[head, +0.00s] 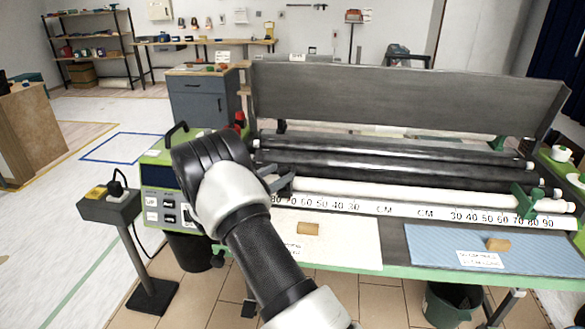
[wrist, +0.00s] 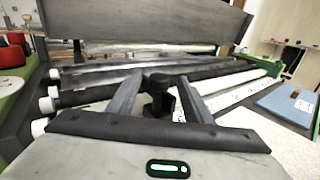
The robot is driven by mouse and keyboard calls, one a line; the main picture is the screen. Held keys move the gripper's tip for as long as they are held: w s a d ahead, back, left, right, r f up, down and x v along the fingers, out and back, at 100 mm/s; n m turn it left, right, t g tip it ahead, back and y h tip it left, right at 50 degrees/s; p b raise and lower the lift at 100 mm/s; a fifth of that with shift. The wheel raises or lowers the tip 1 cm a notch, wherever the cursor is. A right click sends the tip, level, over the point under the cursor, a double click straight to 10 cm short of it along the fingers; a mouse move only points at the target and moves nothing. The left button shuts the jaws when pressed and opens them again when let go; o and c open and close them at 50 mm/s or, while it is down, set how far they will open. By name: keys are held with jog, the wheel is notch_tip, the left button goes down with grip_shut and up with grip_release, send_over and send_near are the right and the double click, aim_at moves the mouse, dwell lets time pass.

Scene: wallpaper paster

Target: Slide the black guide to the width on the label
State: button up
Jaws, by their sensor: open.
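The black guide (head: 285,187) sits on the white scale bar (head: 400,209) near its left end, around the high numbers, partly hidden by my arm in the head view. In the wrist view the black guide (wrist: 158,97) stands upright between my two fingers. My gripper (wrist: 157,88) is open, with one finger on each side of the guide; I cannot tell whether either touches it. In the head view my gripper (head: 275,178) is mostly hidden behind my wrist. A white label (head: 480,259) lies on the blue striped sheet (head: 430,240); its text is too small to read.
A green guide (head: 527,203) sits on the right half of the scale. Black rollers (head: 390,160) run behind the bar, below a grey panel (head: 400,95). A white sheet (head: 350,240) with a tan block (head: 308,229) lies in front. A green control box (head: 160,200) stands left.

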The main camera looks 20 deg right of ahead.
aim_at(293, 166)
jog(key=x, duration=0.7)
